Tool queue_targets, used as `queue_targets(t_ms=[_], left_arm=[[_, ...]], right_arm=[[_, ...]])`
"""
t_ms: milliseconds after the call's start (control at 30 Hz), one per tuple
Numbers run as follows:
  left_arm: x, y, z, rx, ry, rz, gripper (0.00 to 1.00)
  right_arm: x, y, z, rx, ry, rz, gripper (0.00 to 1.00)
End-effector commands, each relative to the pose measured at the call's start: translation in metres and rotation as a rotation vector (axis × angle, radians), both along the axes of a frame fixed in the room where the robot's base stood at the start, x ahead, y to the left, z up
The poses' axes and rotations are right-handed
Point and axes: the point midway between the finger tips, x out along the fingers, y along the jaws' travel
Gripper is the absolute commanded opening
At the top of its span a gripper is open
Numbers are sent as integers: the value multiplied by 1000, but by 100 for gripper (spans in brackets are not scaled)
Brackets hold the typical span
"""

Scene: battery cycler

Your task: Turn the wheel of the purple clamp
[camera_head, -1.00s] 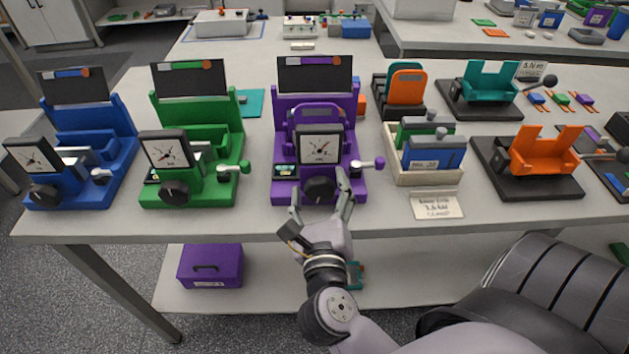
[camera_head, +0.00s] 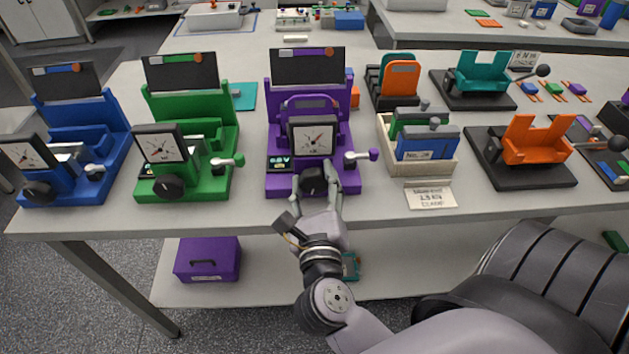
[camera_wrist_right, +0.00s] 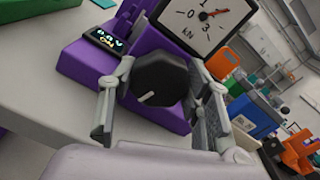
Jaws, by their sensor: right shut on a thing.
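The purple clamp (camera_head: 285,125) stands on the table in the middle of the head view, with a white square gauge (camera_head: 313,137) marked kN and a small lit display (camera_head: 280,162). Its black wheel (camera_head: 314,180) is at the front, below the gauge. My right gripper (camera_head: 316,190) is shut on the wheel, one finger on each side. In the right wrist view the black wheel (camera_wrist_right: 160,80), with a white mark on its face, sits between the fingers. The gauge needle (camera_wrist_right: 217,13) points up and right. My left gripper is not in view.
A green clamp (camera_head: 195,180) and a blue clamp (camera_head: 75,185) stand to the left. A side lever (camera_head: 362,155) sticks out at the purple clamp's right. A beige tray (camera_head: 440,171) and a card (camera_head: 430,195) lie to the right, with an orange fixture (camera_head: 540,145) beyond.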

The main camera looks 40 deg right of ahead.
Motion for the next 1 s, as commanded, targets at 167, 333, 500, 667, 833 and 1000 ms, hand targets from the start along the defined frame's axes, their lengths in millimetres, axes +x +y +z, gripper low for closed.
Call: queue_targets(t_ms=[167, 333, 500, 667, 833, 1000], left_arm=[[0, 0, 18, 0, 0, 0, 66], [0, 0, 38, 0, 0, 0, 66], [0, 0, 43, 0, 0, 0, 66], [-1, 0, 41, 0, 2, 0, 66], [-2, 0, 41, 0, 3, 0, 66], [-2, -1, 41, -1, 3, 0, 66]], right_arm=[[0, 0, 5, -69, 45, 0, 17], [0, 0, 5, -181, 114, 0, 17], [0, 0, 1, -235, 145, 1, 17], [0, 0, 0, -239, 145, 2, 17], [0, 0, 0, -239, 145, 2, 48], [0, 0, 0, -238, 145, 1, 59]])
